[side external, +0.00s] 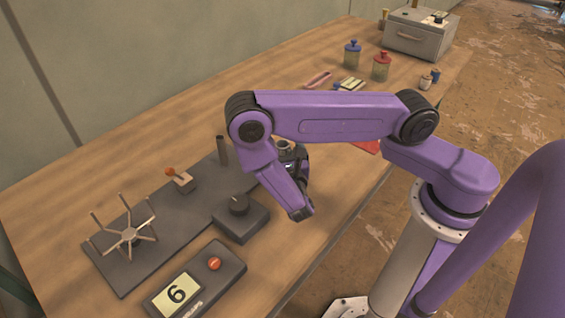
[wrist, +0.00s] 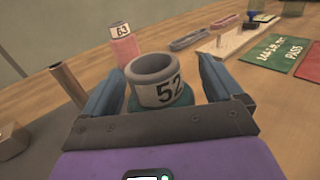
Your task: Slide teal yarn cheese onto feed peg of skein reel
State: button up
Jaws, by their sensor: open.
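The teal yarn cheese (wrist: 134,104) shows in the wrist view as a teal body around a grey tube with a white label reading 52. My gripper (wrist: 156,75) is open, with one blue finger on each side of the cheese; I cannot tell whether either touches it. In the side view my gripper (side external: 303,165) is low over the table, partly hidden by my arm, and the grey tube's top (side external: 286,146) shows beside it. The feed peg (side external: 222,151) stands upright and bare on the dark base of the skein reel (side external: 129,236). The peg also shows left of my gripper in the wrist view (wrist: 69,84).
A pink cheese (wrist: 125,48) labelled 63 stands behind the teal one. An orange-knobbed lever (side external: 178,178), a black dial box (side external: 240,214) and a counter box (side external: 195,282) showing 6 surround the reel. Jars (side external: 381,66) and a grey case (side external: 418,36) stand far back.

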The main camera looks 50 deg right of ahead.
jog(key=c, duration=1.1)
jog(key=shift+r, duration=0.1)
jog(key=shift+r, duration=0.8)
jog(key=s+d+r, duration=0.1)
jog(key=s+r, duration=1)
jog(key=s, duration=0.3)
